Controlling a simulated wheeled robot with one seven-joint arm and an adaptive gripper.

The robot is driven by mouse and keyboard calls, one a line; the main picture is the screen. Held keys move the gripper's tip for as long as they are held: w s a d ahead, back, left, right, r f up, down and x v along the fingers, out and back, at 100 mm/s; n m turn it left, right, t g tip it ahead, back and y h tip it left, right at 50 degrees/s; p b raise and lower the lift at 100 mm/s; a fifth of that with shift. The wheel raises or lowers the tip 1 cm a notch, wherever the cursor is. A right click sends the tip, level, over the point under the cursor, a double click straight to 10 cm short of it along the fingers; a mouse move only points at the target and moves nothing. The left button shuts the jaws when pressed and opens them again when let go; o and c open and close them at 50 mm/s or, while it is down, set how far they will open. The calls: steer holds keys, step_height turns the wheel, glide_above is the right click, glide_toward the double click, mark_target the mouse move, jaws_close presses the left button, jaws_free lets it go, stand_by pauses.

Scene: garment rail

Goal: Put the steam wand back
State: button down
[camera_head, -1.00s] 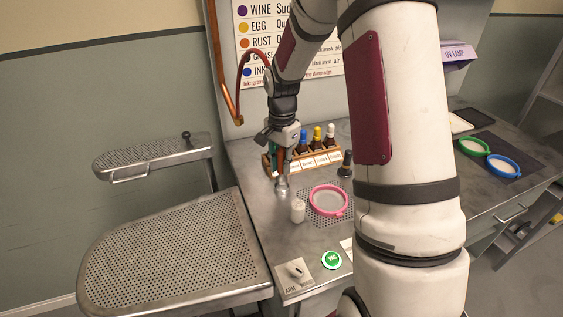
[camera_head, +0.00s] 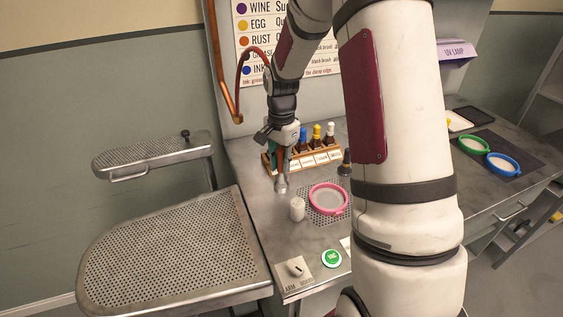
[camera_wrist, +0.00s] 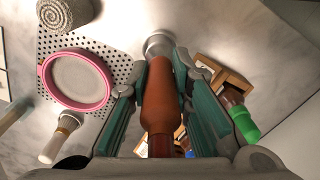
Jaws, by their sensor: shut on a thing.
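The steam wand has an orange-brown grip (camera_wrist: 160,105) and a round metal head (camera_wrist: 158,43). My gripper (camera_head: 281,150) is shut on the grip, which lies between both fingers in the wrist view. A red hose (camera_head: 243,72) arcs at the upper left beside a copper pipe (camera_head: 222,60). Most of the grip is hidden by my gripper in the head view.
A wooden rack (camera_head: 320,158) of bottles stands behind the wand. A pink hoop (camera_head: 328,198) lies on a perforated patch, with a white roll (camera_head: 297,208) and a brush (camera_head: 346,163) beside it. A perforated board (camera_head: 170,250) is at left, a smaller one (camera_head: 150,155) behind it.

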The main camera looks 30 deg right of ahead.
mark_target(282, 147)
steer(key=shift+f, duration=0.45)
stand_by(0.7)
steer(key=shift+f+b, duration=0.35)
steer(key=shift+f, duration=0.35)
stand_by(0.4)
steer(key=c, duration=1.1)
jaws_free()
steer(key=shift+o, duration=0.2)
steer(key=shift+r, duration=0.15)
steer(key=shift+r+p, duration=1.35)
steer(key=shift+r, duration=2.3)
steer(key=shift+r, duration=0.1)
